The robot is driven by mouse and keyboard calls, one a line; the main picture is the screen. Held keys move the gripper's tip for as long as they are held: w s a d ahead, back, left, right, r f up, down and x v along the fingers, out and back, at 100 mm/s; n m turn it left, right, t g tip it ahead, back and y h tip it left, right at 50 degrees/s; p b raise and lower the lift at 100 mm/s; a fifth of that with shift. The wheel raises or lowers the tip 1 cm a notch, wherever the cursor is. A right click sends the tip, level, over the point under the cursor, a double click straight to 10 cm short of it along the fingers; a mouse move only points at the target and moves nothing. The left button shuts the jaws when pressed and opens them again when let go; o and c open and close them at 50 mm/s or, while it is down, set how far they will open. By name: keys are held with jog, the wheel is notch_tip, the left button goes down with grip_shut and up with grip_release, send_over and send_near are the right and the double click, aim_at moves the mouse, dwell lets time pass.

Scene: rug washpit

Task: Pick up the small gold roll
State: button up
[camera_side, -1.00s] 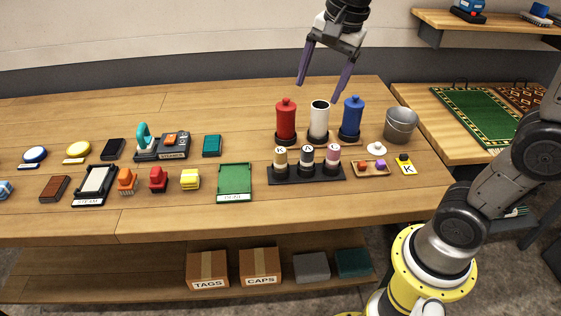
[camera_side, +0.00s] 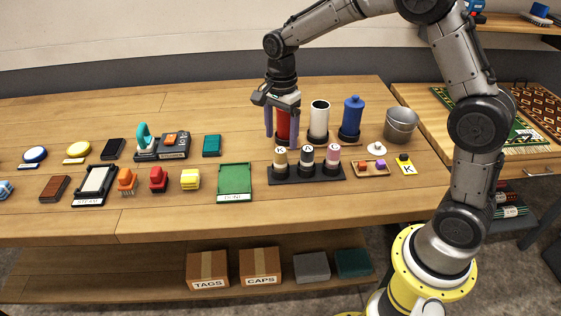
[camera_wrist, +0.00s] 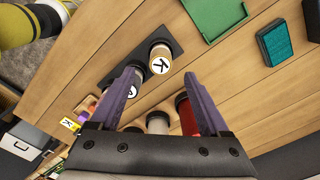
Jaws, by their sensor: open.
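The small gold roll (camera_side: 281,161) stands upright at the left end of a dark rack (camera_side: 306,175), with a round "K" label on its top. My gripper (camera_side: 282,141) is open and empty, pointing down above the gold roll, with its purple fingers spread. In the wrist view the gold roll (camera_wrist: 160,61) shows between and just beyond the fingertips (camera_wrist: 160,74). It does not appear to be held. Whether a finger touches it cannot be told.
A dark roll (camera_side: 305,160) and a pink roll (camera_side: 332,160) stand in the same rack. Close behind are a red canister (camera_side: 283,126), partly hidden by my gripper, a white one (camera_side: 319,120) and a blue one (camera_side: 352,118). A green tray (camera_side: 234,180) lies left.

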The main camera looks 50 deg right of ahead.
aim_at(281, 150)
jog(key=shift+a+f, duration=0.1)
jog(key=shift+f, duration=3.1)
grip_shut()
